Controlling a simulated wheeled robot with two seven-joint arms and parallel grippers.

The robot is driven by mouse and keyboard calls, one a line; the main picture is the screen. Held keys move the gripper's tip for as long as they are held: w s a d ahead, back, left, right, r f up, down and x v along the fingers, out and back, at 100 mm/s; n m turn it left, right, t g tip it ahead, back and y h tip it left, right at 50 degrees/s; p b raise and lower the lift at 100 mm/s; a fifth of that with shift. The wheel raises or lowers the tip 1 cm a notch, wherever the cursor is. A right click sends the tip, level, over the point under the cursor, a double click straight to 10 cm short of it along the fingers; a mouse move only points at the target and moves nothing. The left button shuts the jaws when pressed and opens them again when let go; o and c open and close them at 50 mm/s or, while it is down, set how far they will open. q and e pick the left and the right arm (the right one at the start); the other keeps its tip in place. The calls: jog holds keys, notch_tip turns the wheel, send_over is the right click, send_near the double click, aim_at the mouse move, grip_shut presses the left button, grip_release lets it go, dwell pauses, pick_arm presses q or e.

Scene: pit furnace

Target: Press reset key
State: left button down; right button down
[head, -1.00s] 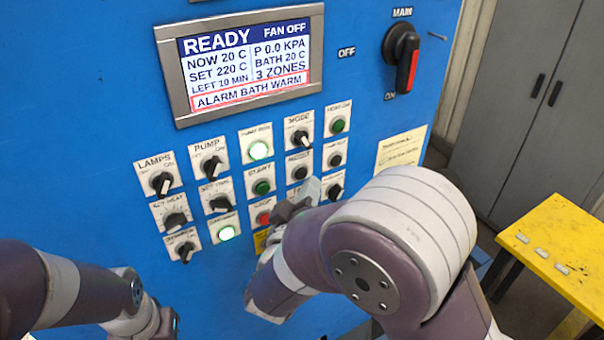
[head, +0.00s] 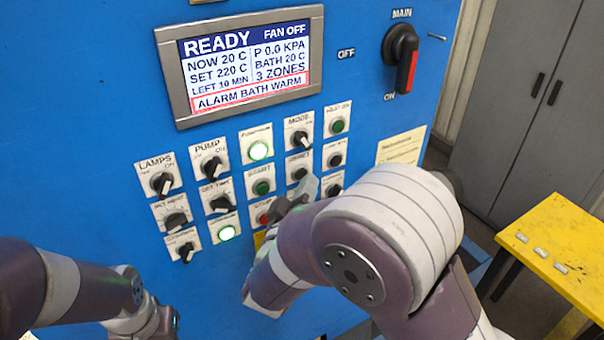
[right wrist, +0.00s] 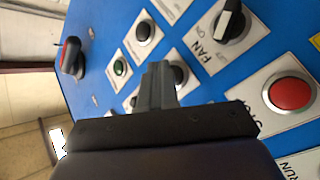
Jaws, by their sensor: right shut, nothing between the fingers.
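The reset key is a black round button on a white plate (head: 299,172) in the panel's middle row, right of the green start button (head: 262,187). Its label is blurred. My right gripper (head: 309,187) is shut and empty, its tips just below and in front of that key. In the right wrist view the shut fingers (right wrist: 158,78) cover most of a black button (right wrist: 180,75), which fits the reset key. I cannot tell whether they touch it. My left gripper (head: 168,322) is low at left, its fingers unclear.
The red stop button (head: 264,218) is close left of my right gripper. The fan knob (right wrist: 230,20) is also near. The display (head: 245,65) reads READY with ALARM BATH WARM. The main switch (head: 404,60) is upper right. A yellow table (head: 560,250) stands at right.

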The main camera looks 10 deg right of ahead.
jog(key=shift+w+a, duration=0.15)
jog(key=shift+w, duration=0.2)
dwell(0.4)
jog(key=shift+s, duration=0.1)
jog(key=shift+s+d+p, duration=0.3)
jog(key=shift+s, duration=0.4)
jog(key=s, duration=0.1)
jog(key=s+d, duration=0.1)
jog(key=s, duration=0.2)
jog(key=shift+s+d+p, duration=0.35)
jog(key=shift+p, duration=0.05)
dwell(0.6)
